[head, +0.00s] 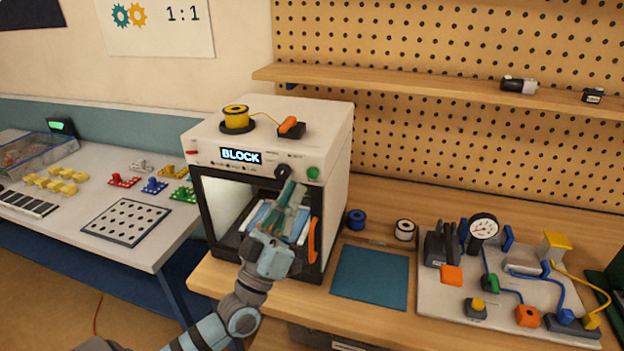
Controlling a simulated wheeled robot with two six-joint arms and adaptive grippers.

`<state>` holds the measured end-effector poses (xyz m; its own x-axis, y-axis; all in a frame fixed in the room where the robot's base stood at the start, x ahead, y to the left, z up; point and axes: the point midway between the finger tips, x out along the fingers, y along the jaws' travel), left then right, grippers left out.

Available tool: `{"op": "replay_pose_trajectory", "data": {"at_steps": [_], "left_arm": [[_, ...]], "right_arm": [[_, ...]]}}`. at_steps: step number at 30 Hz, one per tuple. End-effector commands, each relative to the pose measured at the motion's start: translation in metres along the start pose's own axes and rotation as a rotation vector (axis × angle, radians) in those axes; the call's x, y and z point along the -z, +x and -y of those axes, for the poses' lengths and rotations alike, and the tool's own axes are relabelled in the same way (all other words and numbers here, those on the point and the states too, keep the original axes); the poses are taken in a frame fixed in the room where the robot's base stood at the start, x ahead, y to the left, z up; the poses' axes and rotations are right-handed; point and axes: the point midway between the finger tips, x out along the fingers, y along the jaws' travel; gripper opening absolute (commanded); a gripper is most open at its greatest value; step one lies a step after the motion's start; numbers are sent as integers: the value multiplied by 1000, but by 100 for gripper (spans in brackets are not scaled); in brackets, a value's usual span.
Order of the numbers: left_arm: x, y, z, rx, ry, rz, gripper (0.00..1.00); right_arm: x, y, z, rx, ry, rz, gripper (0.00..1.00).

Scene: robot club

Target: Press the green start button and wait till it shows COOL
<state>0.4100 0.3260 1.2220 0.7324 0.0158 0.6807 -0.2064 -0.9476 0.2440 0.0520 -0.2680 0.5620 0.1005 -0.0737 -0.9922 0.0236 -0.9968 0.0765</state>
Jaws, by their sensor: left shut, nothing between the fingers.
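A white box-shaped machine (337,150) stands on the wooden bench, its dark-framed front facing me. Its display (241,156) reads BLOCK in light letters. The green start button (313,173) is at the upper right of its front. An orange handle (312,240) is at the right of the front opening. My left gripper (292,196) is shut and empty in front of the opening, left of and slightly below the green button. I cannot tell how far it is from the front. It hides part of the machine's inside. My right gripper is not in view.
A yellow spool (236,117) and an orange-tipped part (291,127) sit on the machine. Right of it lie a blue mat (370,276), a blue spool (356,219), a white spool (404,230) and a board with a gauge (484,229). A white table (150,250) stands left.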

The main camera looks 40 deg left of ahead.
Motion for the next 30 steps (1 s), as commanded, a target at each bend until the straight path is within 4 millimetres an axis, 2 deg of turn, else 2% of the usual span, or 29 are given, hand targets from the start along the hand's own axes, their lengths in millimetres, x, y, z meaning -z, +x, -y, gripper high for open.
{"op": "replay_pose_trajectory", "data": {"at_steps": [2, 10, 30], "left_arm": [[-7, 6, 6, 0, 0, -2, 0], [-18, 23, 18, 0, 0, 0, 0], [-18, 25, 18, 0, 0, 0, 0]], "right_arm": [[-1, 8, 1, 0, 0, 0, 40], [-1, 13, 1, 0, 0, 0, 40], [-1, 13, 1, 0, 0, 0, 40]]}}
